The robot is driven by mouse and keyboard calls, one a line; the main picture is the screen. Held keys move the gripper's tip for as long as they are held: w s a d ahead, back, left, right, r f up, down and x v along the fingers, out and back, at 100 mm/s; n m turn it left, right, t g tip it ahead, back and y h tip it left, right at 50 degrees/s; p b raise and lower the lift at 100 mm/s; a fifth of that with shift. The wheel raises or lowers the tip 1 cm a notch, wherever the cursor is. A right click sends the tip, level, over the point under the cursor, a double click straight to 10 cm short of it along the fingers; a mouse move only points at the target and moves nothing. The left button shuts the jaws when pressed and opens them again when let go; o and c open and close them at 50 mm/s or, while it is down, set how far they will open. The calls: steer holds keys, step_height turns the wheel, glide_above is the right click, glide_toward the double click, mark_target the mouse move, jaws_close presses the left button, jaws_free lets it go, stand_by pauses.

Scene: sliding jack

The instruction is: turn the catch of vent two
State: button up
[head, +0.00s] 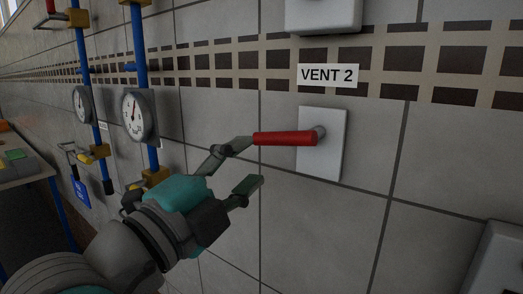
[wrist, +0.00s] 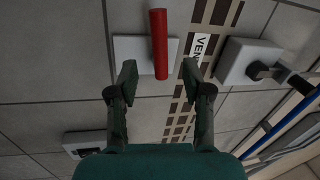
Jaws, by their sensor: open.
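The catch of vent two is a red lever (head: 284,139) on a pale wall plate (head: 333,160), under a sign reading VENT 2 (head: 328,75). The lever lies level, reaching left from its pivot at the right. My gripper (head: 250,163) is open and empty, close to the lever's free left end in the head view. In the wrist view the red lever (wrist: 159,44) shows ahead, with its free end near the gap between my fingertips (wrist: 157,82). I cannot tell whether a finger touches it.
Pressure gauges (head: 140,116) on blue pipes (head: 140,50) stand at the left. Another pale wall box (head: 322,14) is above the sign, and one is at the lower right (head: 497,262). A table (head: 22,170) stands far left. The tiled wall is flat around the plate.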

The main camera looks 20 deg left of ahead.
steer(key=shift+v, duration=1.25)
